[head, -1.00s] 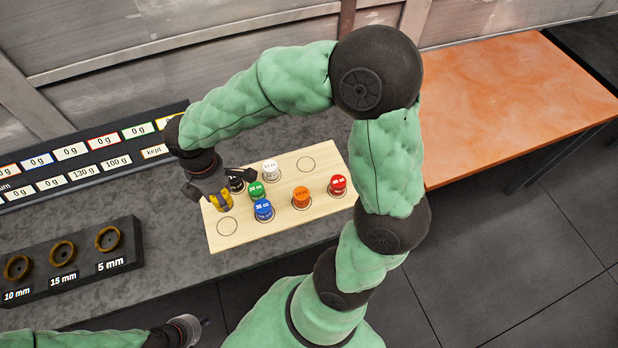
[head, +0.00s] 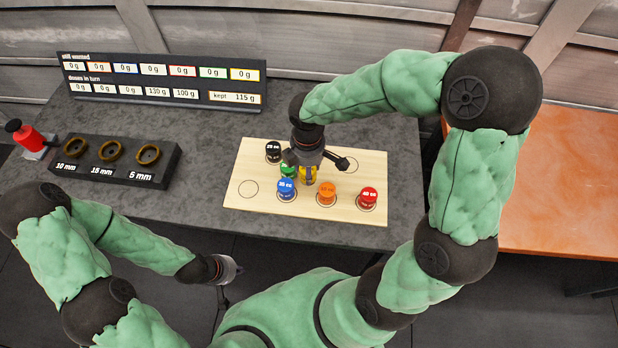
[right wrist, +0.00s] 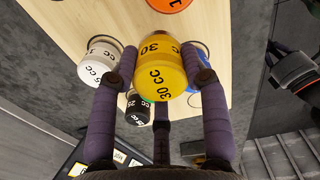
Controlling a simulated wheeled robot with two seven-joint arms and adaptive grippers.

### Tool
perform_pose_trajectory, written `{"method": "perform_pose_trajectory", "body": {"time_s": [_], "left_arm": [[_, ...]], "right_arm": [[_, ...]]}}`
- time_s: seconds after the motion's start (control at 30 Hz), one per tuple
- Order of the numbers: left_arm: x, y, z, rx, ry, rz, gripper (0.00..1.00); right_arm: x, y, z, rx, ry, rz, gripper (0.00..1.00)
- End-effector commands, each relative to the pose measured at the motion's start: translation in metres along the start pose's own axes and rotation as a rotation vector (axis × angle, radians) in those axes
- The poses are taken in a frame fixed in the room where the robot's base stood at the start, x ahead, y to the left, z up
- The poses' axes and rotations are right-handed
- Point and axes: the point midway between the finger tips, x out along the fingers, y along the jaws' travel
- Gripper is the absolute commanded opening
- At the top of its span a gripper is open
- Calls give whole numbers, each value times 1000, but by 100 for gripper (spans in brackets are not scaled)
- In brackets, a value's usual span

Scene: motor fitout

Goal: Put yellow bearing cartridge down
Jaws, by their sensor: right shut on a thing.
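The yellow bearing cartridge (head: 307,176), marked 30 cc, is held by my right gripper (head: 309,168) over the middle of the pale wooden board (head: 258,207). In the right wrist view the yellow cartridge (right wrist: 163,72) sits between the purple fingers, which are shut on it. I cannot tell whether its base touches the board. The board has an empty ring at its left end and another at its back right, partly behind a finger. My left gripper (head: 226,269) is low in front of the table, away from the board; its finger opening is unclear.
Around the yellow cartridge stand black (head: 273,151), green (head: 288,170), blue (head: 286,189), orange (head: 327,193) and red (head: 368,198) ones; a white one (right wrist: 100,66) shows in the wrist view. A ring rack (head: 128,165), a red-topped device (head: 28,136) and a display panel (head: 160,83) stand left.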

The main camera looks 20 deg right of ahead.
Motion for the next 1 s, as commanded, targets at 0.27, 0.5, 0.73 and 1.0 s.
{"method": "perform_pose_trajectory", "body": {"time_s": [0.27, 0.5, 0.73, 1.0], "left_arm": [[13, -5, 0, 0, -1, 0, 0], [15, -5, 0, 0, -1, 0, 0], [17, -6, 0, 0, -1, 0, 0], [17, -6, 0, 0, -1, 0, 0]], "right_arm": [[38, 0, 0, 1, -1, -1, 0], [47, 1, 0, 0, 1, 3, 0], [49, 1, 0, 0, 1, 3, 0], [50, 0, 0, 0, 1, 1, 56]]}}
